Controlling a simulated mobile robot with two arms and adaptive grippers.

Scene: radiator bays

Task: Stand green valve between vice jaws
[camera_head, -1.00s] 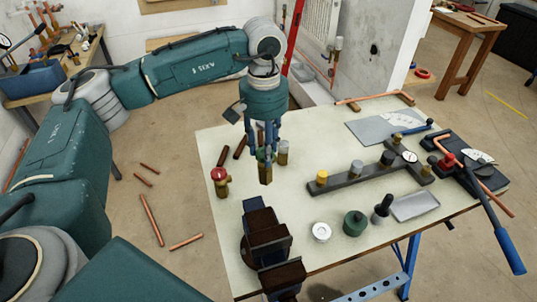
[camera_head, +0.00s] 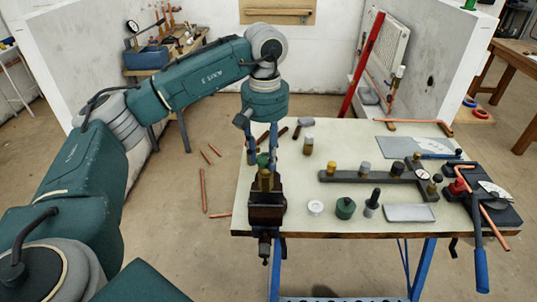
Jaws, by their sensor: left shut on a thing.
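The green valve (camera_head: 265,181) has a green top and a brass body. My left gripper (camera_head: 263,160) is shut on its upper part, from above, and the valve looks upright. The dark brown vice (camera_head: 266,214) is fixed at the table's near left edge. The valve's lower end overlaps the top of the vice jaws in the picture. I cannot tell whether it is between the jaws or still above them. My right gripper is out of view.
On the pale table (camera_head: 350,140) stand a brass fitting (camera_head: 308,145), a white ring (camera_head: 315,207), a green cap (camera_head: 345,208) and a grey bar with fittings (camera_head: 370,177). A pipe bender (camera_head: 478,205) is at the right. Copper pipes (camera_head: 203,190) lie on the floor.

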